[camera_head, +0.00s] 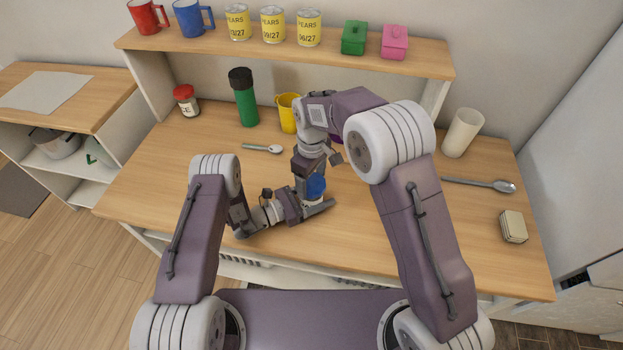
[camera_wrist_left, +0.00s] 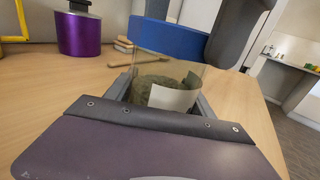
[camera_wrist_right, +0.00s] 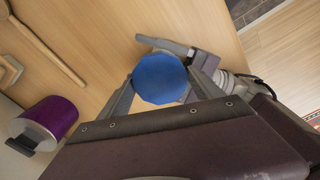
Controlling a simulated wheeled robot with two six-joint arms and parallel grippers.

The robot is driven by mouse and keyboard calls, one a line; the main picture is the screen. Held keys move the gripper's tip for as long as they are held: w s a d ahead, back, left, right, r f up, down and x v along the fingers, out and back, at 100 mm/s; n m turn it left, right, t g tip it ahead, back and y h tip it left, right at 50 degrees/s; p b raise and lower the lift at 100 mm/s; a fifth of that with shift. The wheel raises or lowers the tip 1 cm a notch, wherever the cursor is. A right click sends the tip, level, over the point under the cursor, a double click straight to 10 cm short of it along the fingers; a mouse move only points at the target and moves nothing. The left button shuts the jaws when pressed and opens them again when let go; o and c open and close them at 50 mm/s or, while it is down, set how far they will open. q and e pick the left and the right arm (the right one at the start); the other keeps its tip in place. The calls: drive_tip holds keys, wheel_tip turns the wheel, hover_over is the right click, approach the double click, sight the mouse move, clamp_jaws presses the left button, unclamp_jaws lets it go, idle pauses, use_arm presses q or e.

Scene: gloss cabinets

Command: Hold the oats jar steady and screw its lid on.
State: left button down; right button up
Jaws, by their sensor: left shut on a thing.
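The oats jar is clear glass with a pale label and brown-green contents (camera_wrist_left: 160,88). It stands between the fingers of my left gripper (camera_head: 316,205), which is shut on it low over the table. The blue lid (camera_head: 316,186) is at the jar's mouth, and it also shows in the left wrist view (camera_wrist_left: 172,38). Whether it is fully seated cannot be told. My right gripper (camera_wrist_right: 160,78) points down from above, its fingers on either side of the lid. Whether they press on it is unclear. In the head view my arms hide most of the jar.
Behind stand a yellow mug (camera_head: 288,112), a green bottle (camera_head: 243,100) and a red-lidded jar (camera_head: 187,101). A purple canister (camera_wrist_right: 50,118) is near my right arm. A spoon (camera_head: 263,148), a large spoon (camera_head: 490,185), a white cup (camera_head: 462,133) and stacked tiles (camera_head: 513,227) lie around. The left front is clear.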

drive_tip(key=m, duration=0.6)
drive_tip(key=shift+m, duration=0.4)
drive_tip(key=m, duration=0.4)
drive_tip(key=o, duration=1.5)
drive_tip(key=shift+o, duration=0.2)
drive_tip(key=shift+r, duration=2.25)
drive_tip(key=shift+c, duration=0.5)
